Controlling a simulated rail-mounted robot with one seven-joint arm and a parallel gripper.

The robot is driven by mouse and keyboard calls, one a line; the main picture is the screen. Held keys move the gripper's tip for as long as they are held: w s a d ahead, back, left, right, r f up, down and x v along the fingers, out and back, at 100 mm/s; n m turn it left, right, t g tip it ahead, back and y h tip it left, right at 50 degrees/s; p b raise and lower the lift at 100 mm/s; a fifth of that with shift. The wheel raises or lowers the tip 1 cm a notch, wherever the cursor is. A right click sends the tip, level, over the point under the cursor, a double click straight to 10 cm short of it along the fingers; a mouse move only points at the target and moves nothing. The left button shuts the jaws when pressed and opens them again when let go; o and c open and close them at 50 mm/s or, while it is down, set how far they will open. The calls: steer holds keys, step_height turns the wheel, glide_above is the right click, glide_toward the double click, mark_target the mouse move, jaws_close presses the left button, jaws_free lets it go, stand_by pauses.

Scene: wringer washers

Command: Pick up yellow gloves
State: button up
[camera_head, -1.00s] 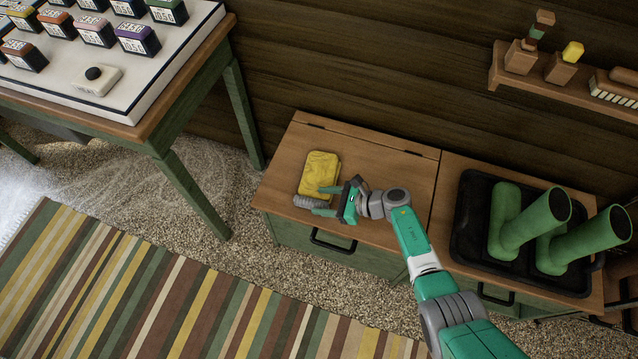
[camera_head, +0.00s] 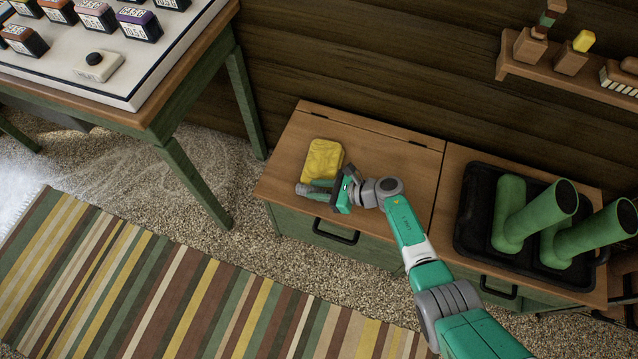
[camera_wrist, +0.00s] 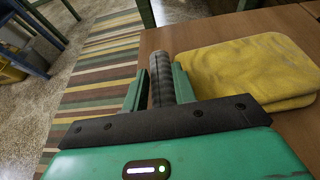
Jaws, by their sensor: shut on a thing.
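The yellow gloves (camera_head: 324,159) lie as a flat folded stack on the wooden top of the low cabinet. They also show at the right of the wrist view (camera_wrist: 248,68), beside my right finger and outside the jaws. My gripper (camera_head: 312,190) is low over the cabinet top at the near side of the gloves. In the wrist view my gripper (camera_wrist: 160,76) is shut on a dark grey ribbed cylinder (camera_wrist: 161,82), which lies between the two green fingers. The cylinder's far end sticks out past the fingertips in the head view.
The cabinet top (camera_head: 400,160) is bare to the right of the gloves. A black tray (camera_head: 470,225) with green boots (camera_head: 511,215) stands further right. A table (camera_head: 190,100) with a white panel stands at the left. A shelf (camera_head: 515,72) hangs on the wall at upper right.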

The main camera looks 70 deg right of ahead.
steer(key=r+p, duration=0.2)
steer(key=s+r+p, duration=0.1)
steer(key=shift+a+r, duration=0.25)
steer(key=shift+r, duration=0.05)
steer(key=shift+s+a+r+p, duration=0.1)
steer(key=shift+s+a+p, duration=1.15)
steer(key=shift+s, duration=0.85)
steer(key=shift+s+a+r+p, duration=0.1)
steer(key=shift+s+a+p, duration=1.15)
steer(key=shift+s, duration=0.9)
steer(key=shift+s+a+r+p, duration=0.1)
steer(key=shift+s+a+p, duration=1.15)
steer(key=shift+s, duration=0.85)
steer(key=shift+a, duration=0.15)
